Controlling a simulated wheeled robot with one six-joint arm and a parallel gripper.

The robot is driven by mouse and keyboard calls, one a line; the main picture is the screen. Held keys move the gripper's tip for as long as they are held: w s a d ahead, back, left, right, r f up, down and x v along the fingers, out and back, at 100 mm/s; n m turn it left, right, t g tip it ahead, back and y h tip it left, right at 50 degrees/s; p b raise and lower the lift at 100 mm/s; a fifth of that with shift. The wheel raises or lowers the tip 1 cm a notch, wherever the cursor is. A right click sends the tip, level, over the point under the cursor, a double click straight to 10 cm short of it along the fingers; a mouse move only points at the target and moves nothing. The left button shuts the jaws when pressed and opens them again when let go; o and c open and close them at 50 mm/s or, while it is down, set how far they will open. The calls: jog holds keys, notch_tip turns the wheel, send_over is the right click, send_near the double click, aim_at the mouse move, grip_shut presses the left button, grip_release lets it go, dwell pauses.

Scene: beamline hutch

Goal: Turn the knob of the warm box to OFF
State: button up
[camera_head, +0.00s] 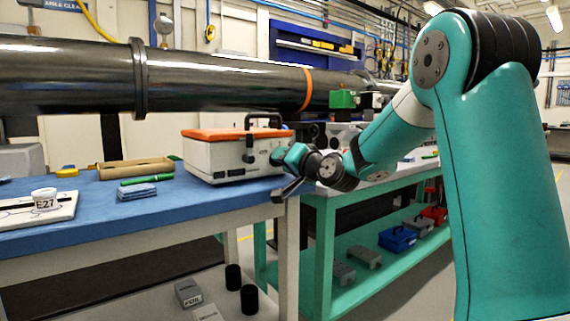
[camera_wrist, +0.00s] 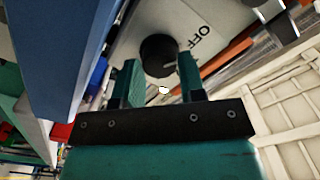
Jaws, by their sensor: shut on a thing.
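The warm box (camera_head: 228,157) is a pale box with an orange lid and a black handle, standing at the right end of the blue bench. My gripper (camera_head: 277,157) is at its right side. In the wrist view the round black knob (camera_wrist: 158,50) sits on the pale panel, between the two teal fingers of my gripper (camera_wrist: 158,62). The fingers are shut on the knob. The word OFF (camera_wrist: 203,38) is printed on the panel up and right of the knob. The knob's pointer direction is not clear. In the head view the knob is hidden by my gripper.
The blue bench (camera_head: 100,210) also holds a tan tray (camera_head: 135,167), a blue cloth stack (camera_head: 137,191) and a white jar (camera_head: 45,199). A thick dark pipe (camera_head: 220,80) runs behind. A green-framed bench (camera_head: 345,192) stands to the right.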

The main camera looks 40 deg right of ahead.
jog(key=shift+f, duration=0.1)
jog(key=o, duration=0.9)
jog(key=shift+o, duration=0.2)
jog(key=shift+s, duration=0.1)
jog(key=s+b, duration=0.1)
jog(key=s, duration=1.6)
jog(key=shift+s+d, duration=0.15)
jog(key=shift+d, duration=0.15)
